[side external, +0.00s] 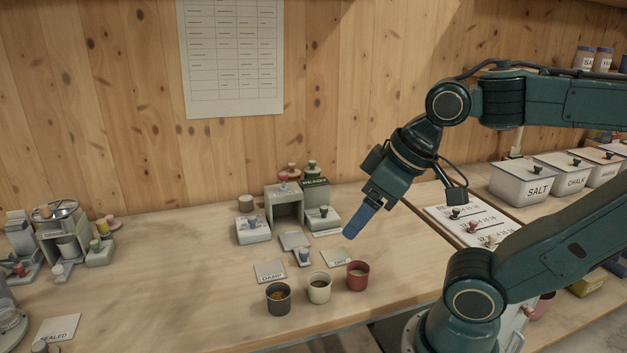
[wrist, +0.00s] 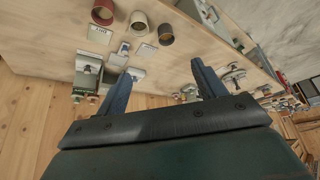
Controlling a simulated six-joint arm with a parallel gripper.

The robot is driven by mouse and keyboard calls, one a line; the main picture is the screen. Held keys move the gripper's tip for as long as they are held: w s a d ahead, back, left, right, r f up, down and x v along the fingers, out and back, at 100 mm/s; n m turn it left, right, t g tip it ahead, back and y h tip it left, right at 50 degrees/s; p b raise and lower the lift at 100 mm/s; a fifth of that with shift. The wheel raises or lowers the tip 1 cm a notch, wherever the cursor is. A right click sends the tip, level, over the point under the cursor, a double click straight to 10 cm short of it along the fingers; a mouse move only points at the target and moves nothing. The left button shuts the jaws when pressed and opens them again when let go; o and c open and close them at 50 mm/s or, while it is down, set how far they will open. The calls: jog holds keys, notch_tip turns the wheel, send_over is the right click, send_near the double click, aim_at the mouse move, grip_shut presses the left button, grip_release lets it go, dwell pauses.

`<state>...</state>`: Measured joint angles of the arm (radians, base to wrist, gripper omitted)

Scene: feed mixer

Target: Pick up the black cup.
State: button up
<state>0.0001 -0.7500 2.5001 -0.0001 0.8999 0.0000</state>
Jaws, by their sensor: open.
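The black cup (side external: 279,304) stands upright on the bench, leftmost of a row of three cups, with brownish contents inside. In the wrist view the black cup (wrist: 166,34) is near the top, beyond the fingers. My gripper (side external: 352,232) is above the bench, up and to the right of the black cup and apart from it. Its two blue fingers are spread with nothing between them, as the wrist view shows my gripper (wrist: 161,70).
A cream cup (side external: 319,293) and a red cup (side external: 357,281) stand close to the right of the black cup. Cards, including a DAMP card (side external: 270,271), lie behind the cups. A small grey stand (side external: 284,205) is farther back.

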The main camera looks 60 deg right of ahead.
jog(key=shift+w, duration=0.15)
jog(key=n+g, duration=0.6)
jog(key=n, duration=1.1)
send_over(279, 295)
jog(key=s+a, duration=0.1)
jog(key=a, duration=0.1)
notch_tip(279, 295, down, 11)
jog(key=shift+d+r, duration=0.1)
jog(key=shift+d, duration=0.1)
jog(key=shift+f, duration=4.25)
jog(key=shift+f, duration=0.15)
jog(key=shift+f, duration=2.5)
